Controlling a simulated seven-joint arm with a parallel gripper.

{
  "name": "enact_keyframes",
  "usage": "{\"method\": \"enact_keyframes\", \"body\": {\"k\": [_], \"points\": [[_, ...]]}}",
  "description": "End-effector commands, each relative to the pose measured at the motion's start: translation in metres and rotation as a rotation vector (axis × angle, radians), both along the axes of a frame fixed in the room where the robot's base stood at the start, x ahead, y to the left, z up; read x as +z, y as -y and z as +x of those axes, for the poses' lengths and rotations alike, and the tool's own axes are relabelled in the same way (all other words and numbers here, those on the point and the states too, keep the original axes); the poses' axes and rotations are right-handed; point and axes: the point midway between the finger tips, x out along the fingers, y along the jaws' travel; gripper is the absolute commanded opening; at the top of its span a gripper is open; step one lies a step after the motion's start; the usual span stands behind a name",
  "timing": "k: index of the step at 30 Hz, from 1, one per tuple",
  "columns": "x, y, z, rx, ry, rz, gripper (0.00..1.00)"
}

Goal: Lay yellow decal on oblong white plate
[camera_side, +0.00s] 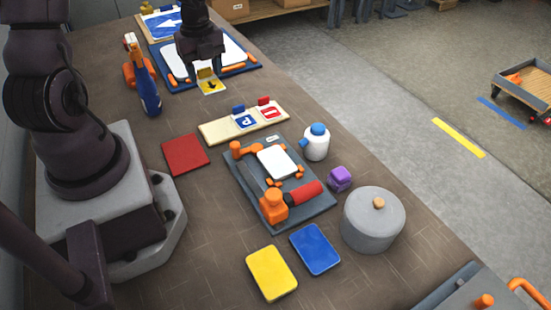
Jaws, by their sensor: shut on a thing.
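My gripper (205,73) is at the back of the bench, pointing down, shut on the yellow decal (211,87). The decal is a small square with a black arrow and a yellow tab at its top, which sits between the fingers. The oblong white plate (232,52) lies on a blue board (183,84) with orange clamps along its edges. My gripper hides part of the plate. The decal shows at the plate's near edge, overlapping it in the picture; I cannot tell whether it touches.
A wooden strip (215,134) with blue (246,121) and red (271,111) decals lies nearer. A smaller white plate (278,162) sits in a clamp fixture mid-bench, beside a white bottle (316,146) and grey pot (372,222).

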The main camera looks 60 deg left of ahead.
Motion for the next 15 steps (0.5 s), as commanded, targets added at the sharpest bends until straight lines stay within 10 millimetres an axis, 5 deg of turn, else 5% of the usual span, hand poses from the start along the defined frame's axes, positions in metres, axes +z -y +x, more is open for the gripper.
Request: {"method": "enact_keyframes", "body": {"k": [15], "points": [[-0.0007, 0.0098, 0.0065, -0.035, 0.0, 0.0, 0.3]]}}
